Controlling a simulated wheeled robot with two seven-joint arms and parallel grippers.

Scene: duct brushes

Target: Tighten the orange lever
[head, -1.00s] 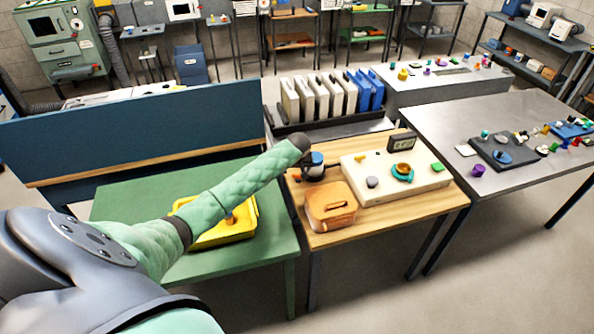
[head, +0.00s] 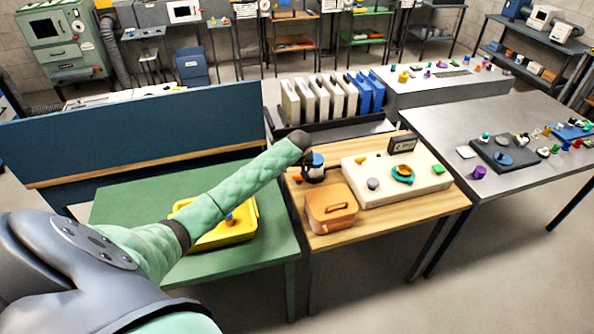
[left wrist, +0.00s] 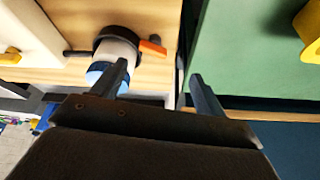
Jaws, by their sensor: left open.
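The orange lever (left wrist: 152,47) sticks out from a dark ring (left wrist: 118,40) around a white and blue cylinder (left wrist: 103,68) on the wooden table. In the head view the cylinder's blue top (head: 317,159) shows at the table's far left corner, partly hidden by my left gripper (head: 309,172); I cannot make out the lever there. In the left wrist view my left gripper (left wrist: 159,77) is open and empty. One finger overlaps the cylinder in the picture; the other is over the green table side. The lever lies beyond the gap between the fingertips. Whether a finger touches is unclear. My right gripper is out of view.
An orange box (head: 331,212) and a cream panel with knobs (head: 425,184) share the wooden table (head: 345,238). A yellow tray (head: 243,228) sits on the green table (head: 262,258), under my left arm. White and blue upright cases (head: 325,98) stand behind.

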